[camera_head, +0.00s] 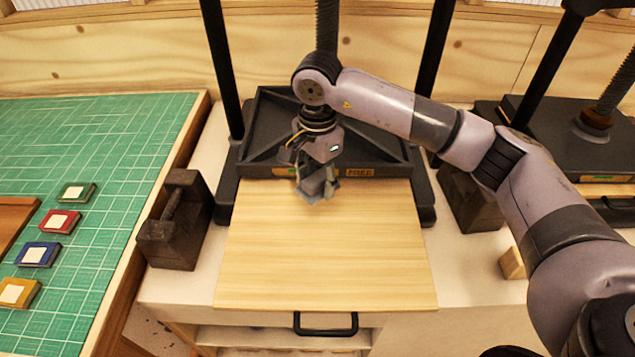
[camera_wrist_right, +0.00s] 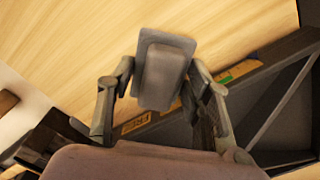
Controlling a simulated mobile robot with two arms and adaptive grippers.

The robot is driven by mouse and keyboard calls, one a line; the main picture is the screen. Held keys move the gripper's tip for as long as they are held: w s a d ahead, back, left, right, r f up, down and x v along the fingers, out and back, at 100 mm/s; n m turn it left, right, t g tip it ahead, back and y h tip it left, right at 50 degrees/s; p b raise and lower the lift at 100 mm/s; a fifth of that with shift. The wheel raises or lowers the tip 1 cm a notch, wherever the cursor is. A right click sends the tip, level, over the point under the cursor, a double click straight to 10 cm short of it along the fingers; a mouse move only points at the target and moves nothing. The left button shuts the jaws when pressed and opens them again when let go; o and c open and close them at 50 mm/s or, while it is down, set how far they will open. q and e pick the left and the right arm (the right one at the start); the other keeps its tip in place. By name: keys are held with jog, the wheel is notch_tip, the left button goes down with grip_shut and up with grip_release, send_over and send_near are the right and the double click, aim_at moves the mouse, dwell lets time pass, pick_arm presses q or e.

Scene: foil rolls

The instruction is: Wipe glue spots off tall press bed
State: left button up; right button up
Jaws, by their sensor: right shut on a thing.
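The tall press (camera_head: 235,183) has a black frame and a dark plate above a pale wooden bed (camera_head: 330,255) that is pulled out toward me. The bed also shows in the right wrist view (camera_wrist_right: 70,50). I can make out no glue spots on its visible surface. My right gripper (camera_head: 318,180) is over the far middle of the bed, close to the press plate's front edge. It is shut on a grey block (camera_wrist_right: 165,75), which shows between the fingers in the wrist view. I cannot tell whether the block touches the bed. My left gripper is not in view.
A dark iron weight (camera_head: 175,225) stands left of the press. A green cutting mat (camera_head: 100,150) holds several small coloured books (camera_head: 60,222) at the left. A second press (camera_head: 550,140) stands at the right, with a small wooden block (camera_head: 512,263) in front. The bed's near part is clear.

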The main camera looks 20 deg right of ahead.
jog(key=shift+w+d+r+p, duration=0.1)
jog(key=shift+w+r+p, duration=0.05)
jog(key=shift+r, duration=0.25)
jog(key=shift+w+r+p, duration=0.1)
jog(key=shift+r+p, duration=0.05)
jog(key=shift+r, duration=0.25)
jog(key=shift+s+r, duration=0.15)
jog(key=shift+r, duration=0.5)
